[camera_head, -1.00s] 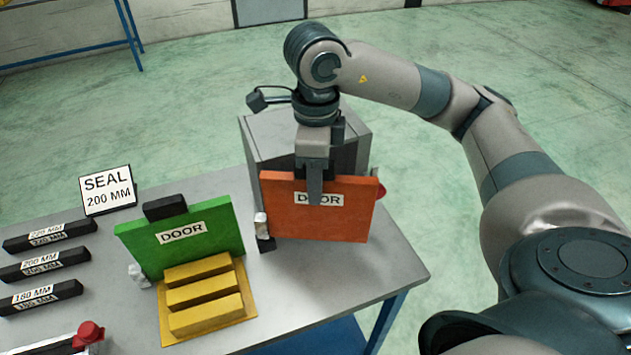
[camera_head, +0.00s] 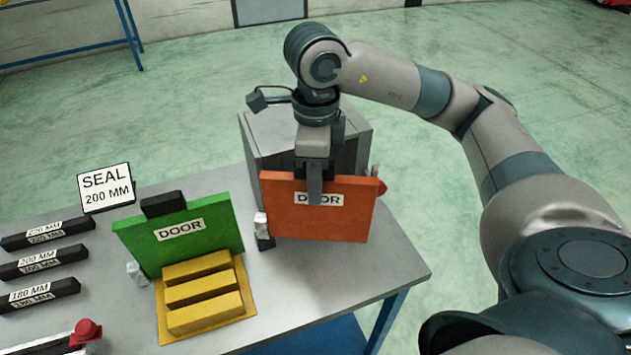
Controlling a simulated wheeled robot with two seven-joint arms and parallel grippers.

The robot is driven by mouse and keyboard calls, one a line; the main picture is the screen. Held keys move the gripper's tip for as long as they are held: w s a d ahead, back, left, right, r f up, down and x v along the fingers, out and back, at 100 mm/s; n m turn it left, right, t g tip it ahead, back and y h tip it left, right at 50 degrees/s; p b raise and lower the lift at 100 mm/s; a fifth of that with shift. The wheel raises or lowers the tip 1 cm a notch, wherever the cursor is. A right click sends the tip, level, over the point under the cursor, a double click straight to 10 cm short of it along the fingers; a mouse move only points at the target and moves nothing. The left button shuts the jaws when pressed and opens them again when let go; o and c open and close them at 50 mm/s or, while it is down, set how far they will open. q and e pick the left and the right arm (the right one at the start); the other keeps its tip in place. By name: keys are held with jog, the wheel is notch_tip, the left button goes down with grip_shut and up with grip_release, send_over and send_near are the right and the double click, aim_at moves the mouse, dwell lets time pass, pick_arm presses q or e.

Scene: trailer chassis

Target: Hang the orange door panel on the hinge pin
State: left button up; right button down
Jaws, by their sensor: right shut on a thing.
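The orange door panel (camera_head: 286,221) stands upright in front of the grey box, with a white DOOR label. My right gripper (camera_head: 314,198) is shut on its top edge, one finger over the front face and partly over the label. A short silver post (camera_head: 261,225) on a dark base stands at the panel's left edge; it may be the hinge pin. I cannot tell whether the panel touches or sits on it. The panel's far side is hidden. My left gripper is not in view.
A green door panel (camera_head: 190,245) with a black block on top stands left, behind a yellow stepped block (camera_head: 205,303). Black bars (camera_head: 44,263) and a SEAL 200 MM sign (camera_head: 106,187) are farther left. A grey box (camera_head: 268,148) stands behind the orange panel. The table's front right is clear.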

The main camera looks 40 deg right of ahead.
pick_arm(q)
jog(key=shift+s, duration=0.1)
pick_arm(e)
jog(key=c, duration=1.6)
grip_release()
jog(key=shift+o, duration=0.2)
jog(key=shift+r, duration=0.1)
